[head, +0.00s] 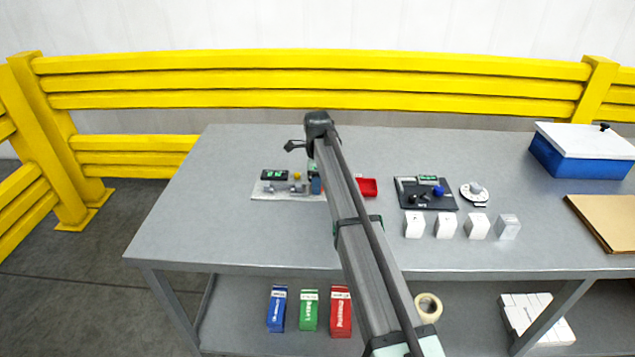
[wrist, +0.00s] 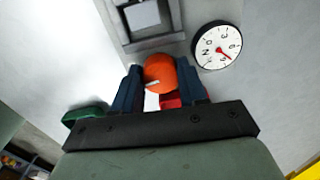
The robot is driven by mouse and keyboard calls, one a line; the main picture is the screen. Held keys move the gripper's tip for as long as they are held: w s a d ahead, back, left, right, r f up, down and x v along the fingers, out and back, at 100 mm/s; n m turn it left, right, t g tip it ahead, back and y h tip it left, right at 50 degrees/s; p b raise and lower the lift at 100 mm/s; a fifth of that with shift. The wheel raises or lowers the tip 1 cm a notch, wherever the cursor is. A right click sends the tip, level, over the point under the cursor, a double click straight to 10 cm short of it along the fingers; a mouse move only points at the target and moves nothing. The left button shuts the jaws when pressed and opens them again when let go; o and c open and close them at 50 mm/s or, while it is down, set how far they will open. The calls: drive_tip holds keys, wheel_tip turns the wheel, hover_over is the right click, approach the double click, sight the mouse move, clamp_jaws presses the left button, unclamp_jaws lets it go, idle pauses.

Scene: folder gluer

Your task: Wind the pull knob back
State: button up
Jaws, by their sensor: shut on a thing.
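The pull knob (wrist: 160,70) is a round orange knob with a small white mark, seen near the middle of the wrist view. My gripper (wrist: 159,82) has its two blue fingers on either side of the knob and is shut on it. In the head view my gripper (head: 315,185) is low at the right end of a light base plate (head: 272,194); my arm hides the knob there. A white dial (wrist: 217,45) with a red needle is right of the knob in the wrist view. How far the knob stands out cannot be told.
A dark display box (head: 274,175) stands on the plate. A red tray (head: 368,182) lies just right of my arm. Further right are a black control panel (head: 426,203), a white dial (head: 474,192), several white blocks (head: 445,226) and a blue box (head: 560,165). The table's left is clear.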

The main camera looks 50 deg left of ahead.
drive_tip(key=shift+n, duration=2.4)
drive_tip(key=o, duration=0.8)
drive_tip(key=r, duration=1.4)
drive_tip(key=shift+s+d, duration=0.1)
drive_tip(key=shift+d, duration=0.1)
